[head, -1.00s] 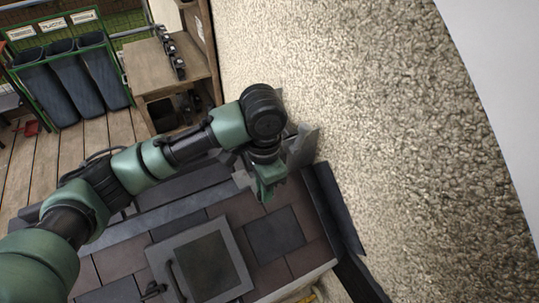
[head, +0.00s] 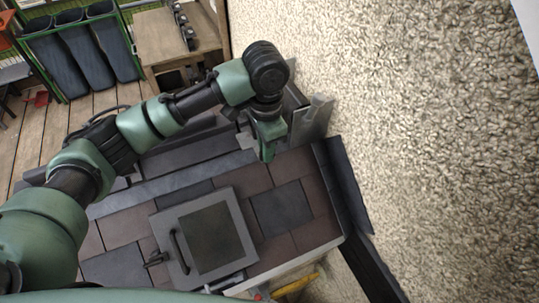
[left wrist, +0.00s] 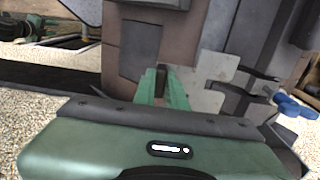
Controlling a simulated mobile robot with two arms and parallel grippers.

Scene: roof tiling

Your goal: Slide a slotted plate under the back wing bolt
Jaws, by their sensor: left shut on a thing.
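My left gripper (head: 267,150) is over the back part of the tiled roof, near the pebbled wall. In the left wrist view its green fingers (left wrist: 165,88) are shut. A light grey slotted plate (left wrist: 210,72), with notches in its edge, sits right at the fingers, which appear to hold it by its side. A blue wing bolt (left wrist: 295,105) is to the right of the plate, near a dark bracket (left wrist: 255,76). I see a gap between the plate's pale surface and the blue wings. The wing bolt cannot be made out in the head view. My right gripper is out of view.
A grey hatch (head: 208,235) with a black handle lies on the tiles in front of the gripper. The pebbled wall (head: 420,150) closes off the right side. Grey upright metal (head: 313,118) stands beside the gripper. A wooden bench (head: 172,38) is at the back.

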